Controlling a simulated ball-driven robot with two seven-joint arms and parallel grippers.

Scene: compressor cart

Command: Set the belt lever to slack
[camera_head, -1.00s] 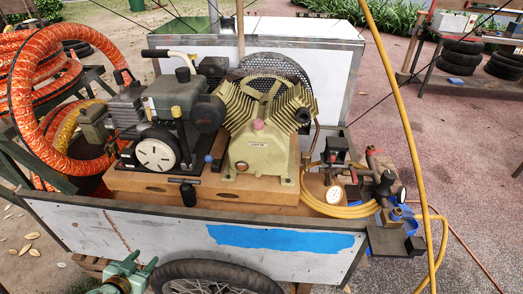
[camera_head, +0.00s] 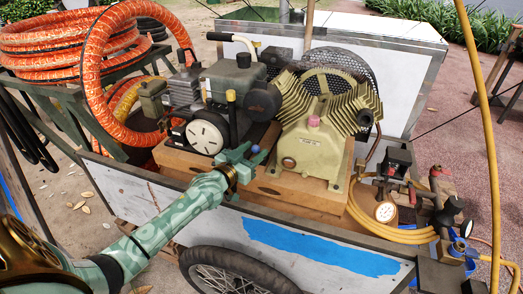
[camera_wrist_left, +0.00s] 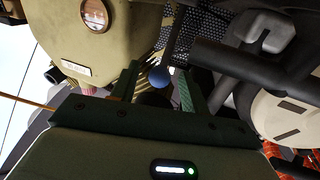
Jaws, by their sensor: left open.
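The belt lever shows as a small blue ball knob (camera_head: 255,149) on the cart, between the engine and the olive compressor. The rest of the lever is largely hidden by my gripper, so I cannot tell its exact setting. My left gripper (camera_head: 249,160) is at the knob, with its jaws open. In the left wrist view the blue knob (camera_wrist_left: 158,77) sits in the gap between the two fingers (camera_wrist_left: 158,91), with space on both sides. My right gripper is not in view.
The engine (camera_head: 208,134) stands left of the knob and the compressor (camera_head: 311,150) close on its right. The cart's front panel (camera_head: 330,247) with a blue stripe lies below my arm. Orange hose (camera_head: 95,75) is at the left, and a yellow hose (camera_head: 485,130) hangs at the right.

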